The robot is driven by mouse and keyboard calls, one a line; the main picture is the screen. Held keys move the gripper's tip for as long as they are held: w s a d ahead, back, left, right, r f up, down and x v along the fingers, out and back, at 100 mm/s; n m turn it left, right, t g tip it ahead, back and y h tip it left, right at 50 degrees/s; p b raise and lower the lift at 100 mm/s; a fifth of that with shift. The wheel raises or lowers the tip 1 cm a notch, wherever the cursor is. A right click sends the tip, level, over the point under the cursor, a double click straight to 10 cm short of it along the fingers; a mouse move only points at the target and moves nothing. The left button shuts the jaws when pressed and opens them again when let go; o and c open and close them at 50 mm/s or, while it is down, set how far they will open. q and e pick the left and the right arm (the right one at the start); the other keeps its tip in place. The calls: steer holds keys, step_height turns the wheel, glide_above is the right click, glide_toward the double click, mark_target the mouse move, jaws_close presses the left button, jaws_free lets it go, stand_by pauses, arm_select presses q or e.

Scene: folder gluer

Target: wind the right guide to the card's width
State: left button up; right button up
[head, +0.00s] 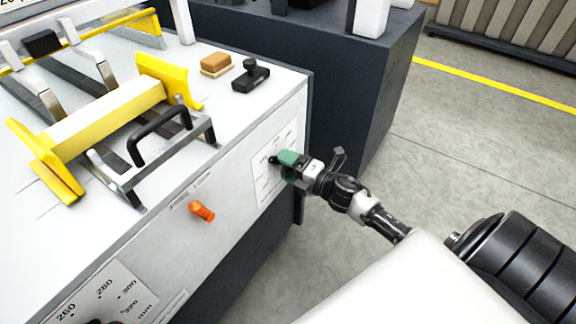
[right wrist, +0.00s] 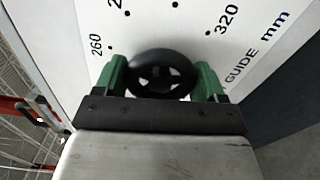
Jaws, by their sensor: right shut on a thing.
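My right gripper (head: 283,160) is at the front panel of the white machine. In the right wrist view its green fingers (right wrist: 165,82) stand either side of a black handwheel (right wrist: 158,70) and are shut on it. A white scale plate (right wrist: 185,25) behind the wheel shows 260, 320 and "GUIDE mm"; the pointer cannot be made out. On the machine top, the right yellow guide (head: 166,78) and the left yellow guide (head: 45,165) flank a pale yellow block (head: 105,118), likely the card. Whether either guide touches it is unclear. My left gripper is out of view.
An orange knob (head: 202,211) sticks out of the front panel. A second scale plate (head: 110,290) is at the lower left. A black handle (head: 160,130) on a metal frame, a brush (head: 216,64) and a black clamp-like item (head: 251,75) are on top. Floor at right is clear.

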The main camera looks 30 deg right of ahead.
steer(key=o, duration=0.8)
steer(key=shift+f, duration=0.1)
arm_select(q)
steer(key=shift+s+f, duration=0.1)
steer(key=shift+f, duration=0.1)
arm_select(e)
steer(key=shift+o, duration=0.6)
steer(key=shift+s, duration=0.1)
arm_select(q)
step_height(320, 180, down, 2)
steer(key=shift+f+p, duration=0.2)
steer(key=shift+p, duration=0.15)
arm_select(e)
steer(key=v, duration=1)
steer(key=shift+s+d, duration=0.15)
steer(key=shift+s, duration=0.15)
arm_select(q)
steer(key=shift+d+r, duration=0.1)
